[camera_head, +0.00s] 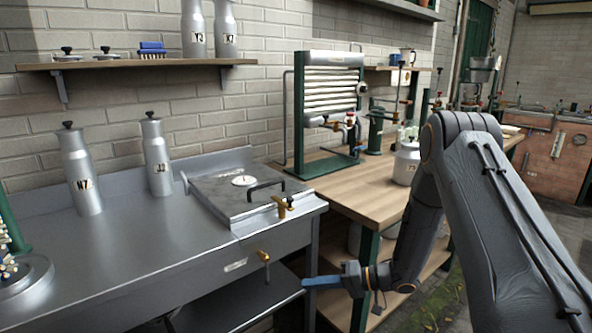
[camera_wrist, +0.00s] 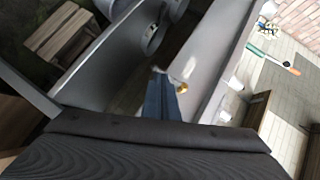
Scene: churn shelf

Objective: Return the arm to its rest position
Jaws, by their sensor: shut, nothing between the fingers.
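My gripper (camera_head: 308,283) is at the end of my bent arm, which comes in from the right of the head view. Its blue fingers are shut, hold nothing and point left. They are in front of the steel counter's right end, near the brass tap (camera_head: 264,257) but apart from it in the picture. In the wrist view the blue fingers (camera_wrist: 160,92) show at the middle, with a small brass knob beside them.
The steel counter (camera_head: 140,245) bears two metal churns (camera_head: 80,170) and a lidded vat (camera_head: 245,192). A wall shelf (camera_head: 120,64) holds two more churns. A wooden bench (camera_head: 365,188) stands right of the counter, with a green-framed cooler (camera_head: 330,105). Floor shows below right.

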